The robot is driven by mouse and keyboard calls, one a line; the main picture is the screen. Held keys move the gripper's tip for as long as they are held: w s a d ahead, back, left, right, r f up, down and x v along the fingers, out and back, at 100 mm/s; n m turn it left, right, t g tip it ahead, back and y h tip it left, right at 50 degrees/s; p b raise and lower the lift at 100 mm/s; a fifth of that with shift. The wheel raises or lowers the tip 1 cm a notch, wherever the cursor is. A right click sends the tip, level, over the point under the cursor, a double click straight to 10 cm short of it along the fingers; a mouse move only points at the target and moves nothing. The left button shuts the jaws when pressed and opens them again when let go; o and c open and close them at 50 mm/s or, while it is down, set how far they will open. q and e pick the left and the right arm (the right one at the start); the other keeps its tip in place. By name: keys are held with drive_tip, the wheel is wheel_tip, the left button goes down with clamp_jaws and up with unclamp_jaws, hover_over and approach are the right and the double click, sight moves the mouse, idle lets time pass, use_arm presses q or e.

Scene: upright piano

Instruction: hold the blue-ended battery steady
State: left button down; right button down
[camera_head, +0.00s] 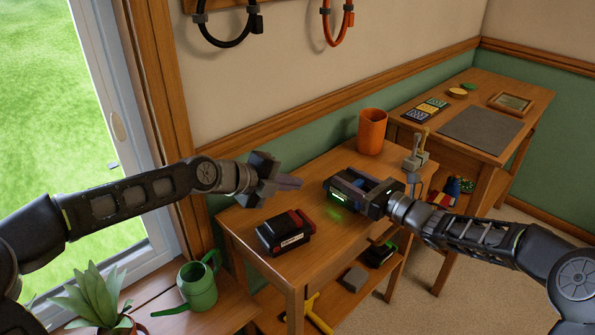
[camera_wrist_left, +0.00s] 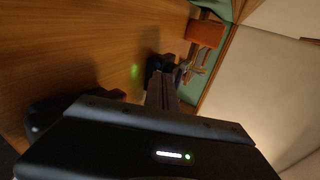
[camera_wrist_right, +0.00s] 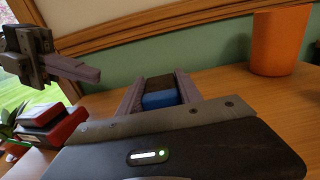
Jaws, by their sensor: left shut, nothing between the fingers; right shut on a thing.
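The blue-ended battery (camera_wrist_right: 160,98) is between the fingers of my right gripper (camera_wrist_right: 158,92), its dark body and blue end showing in the right wrist view. In the head view my right gripper (camera_head: 352,185) is shut on it over the table, and the fingers hide most of it. I cannot tell whether the battery touches the tabletop. My left gripper (camera_head: 290,183) is shut and empty above the table, to the left of the right gripper and apart from it. Its closed fingers also show in the left wrist view (camera_wrist_left: 161,92).
A black and red battery (camera_head: 284,233) lies on the table's front left part. An orange cup (camera_head: 371,132) stands at the back. A grey clamp-like device (camera_head: 415,160) is at the right edge. A green watering can (camera_head: 198,286) and a plant (camera_head: 95,300) stand lower left.

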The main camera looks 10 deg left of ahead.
drive_tip(key=c, duration=0.7)
unclamp_jaws()
drive_tip(key=v, duration=1.2)
